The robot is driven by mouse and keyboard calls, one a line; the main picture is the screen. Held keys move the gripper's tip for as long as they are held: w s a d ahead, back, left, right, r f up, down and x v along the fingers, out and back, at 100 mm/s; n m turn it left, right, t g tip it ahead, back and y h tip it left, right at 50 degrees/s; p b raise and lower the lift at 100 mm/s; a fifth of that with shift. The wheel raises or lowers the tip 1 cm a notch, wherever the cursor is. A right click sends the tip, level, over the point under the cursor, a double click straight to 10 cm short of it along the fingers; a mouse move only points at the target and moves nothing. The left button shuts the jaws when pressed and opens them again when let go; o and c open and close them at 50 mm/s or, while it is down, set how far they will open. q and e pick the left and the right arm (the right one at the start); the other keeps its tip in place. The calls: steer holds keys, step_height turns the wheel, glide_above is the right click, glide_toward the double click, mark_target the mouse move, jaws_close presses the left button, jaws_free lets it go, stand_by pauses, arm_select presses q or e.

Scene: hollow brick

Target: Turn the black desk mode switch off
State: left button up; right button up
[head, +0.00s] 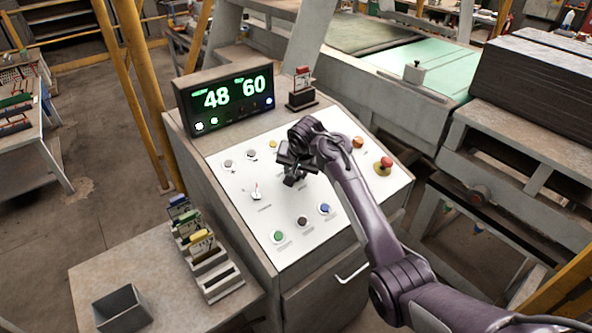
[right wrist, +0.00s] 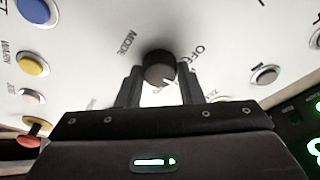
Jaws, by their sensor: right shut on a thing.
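The black desk mode switch (right wrist: 159,68) is a round knob on the white panel (head: 235,178). In the right wrist view it sits between the two fingers of my right gripper (right wrist: 160,88), which is shut on it. A small white mark shows on the knob's near, right side. A MODE label stands to its left and an OFF label, partly cut by the knob, to its right. In the head view my right gripper (head: 293,168) is over the middle of the panel and hides the knob. My left gripper is not in view.
Around the knob are a white dial switch (head: 256,193), green (head: 278,236) and blue (head: 325,209) buttons, and a red emergency stop (head: 384,166). A display (head: 228,100) reading 48 and 60 stands behind. A card rack (head: 218,274) and open box (head: 122,310) lie at left.

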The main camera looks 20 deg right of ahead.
steer(key=shift+n, duration=0.4)
steer(key=n+y, duration=0.1)
steer(key=n, duration=0.3)
steer(key=shift+n, duration=0.3)
steer(key=n+y, duration=0.1)
steer(key=n, duration=0.3)
steer(key=shift+d, duration=0.1)
steer(key=shift+f+n, duration=0.1)
steer(key=shift+n, duration=0.4)
steer(key=o, duration=0.9)
steer(key=shift+o, duration=0.2)
steer(key=b+v, duration=0.1)
steer(key=v, duration=0.6)
steer(key=shift+s+r, duration=0.2)
steer(key=shift+r, duration=0.15)
steer(key=shift+d, duration=0.1)
